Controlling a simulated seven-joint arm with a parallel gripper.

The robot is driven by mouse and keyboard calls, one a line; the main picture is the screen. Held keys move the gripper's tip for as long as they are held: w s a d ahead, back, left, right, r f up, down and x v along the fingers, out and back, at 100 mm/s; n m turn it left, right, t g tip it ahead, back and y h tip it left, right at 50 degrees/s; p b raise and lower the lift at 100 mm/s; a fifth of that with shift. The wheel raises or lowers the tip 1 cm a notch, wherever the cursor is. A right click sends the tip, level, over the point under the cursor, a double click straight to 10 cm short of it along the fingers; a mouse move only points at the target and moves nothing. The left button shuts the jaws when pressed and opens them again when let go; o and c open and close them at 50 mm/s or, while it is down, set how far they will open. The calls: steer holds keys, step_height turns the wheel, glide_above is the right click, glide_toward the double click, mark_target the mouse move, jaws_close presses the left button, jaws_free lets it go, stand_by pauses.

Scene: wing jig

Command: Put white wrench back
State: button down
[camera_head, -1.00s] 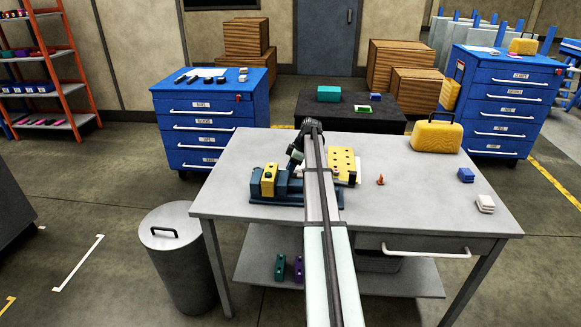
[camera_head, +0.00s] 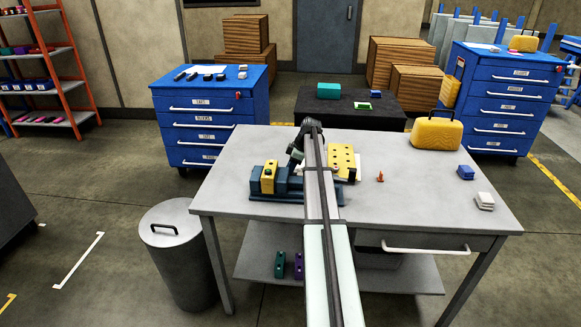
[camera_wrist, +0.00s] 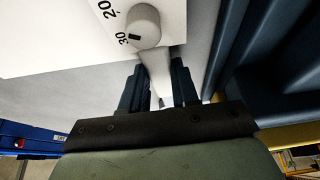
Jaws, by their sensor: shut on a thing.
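In the wrist view my gripper (camera_wrist: 157,84) is shut on the white wrench (camera_wrist: 155,66), with a dark finger on each side of its pale shaft. I cannot tell whether the wrench touches the sheet. In the head view my own arm hides the wrench and the fingertips. The sheet's edge shows there beside a yellow holed plate (camera_head: 342,158).
A blue vise-like fixture (camera_head: 290,188) holding a yellow block (camera_head: 268,177) stands close to my gripper. A small orange piece (camera_head: 380,177), a yellow case (camera_head: 436,133), a blue block (camera_head: 465,172) and a white block (camera_head: 484,201) stand on the grey table (camera_head: 420,205). The table's right middle is mostly clear.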

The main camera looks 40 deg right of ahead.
steer(key=c, duration=0.8)
jaws_free()
steer(key=shift+f, duration=0.1)
steer(key=v, duration=1.4)
steer(key=shift+a, duration=0.1)
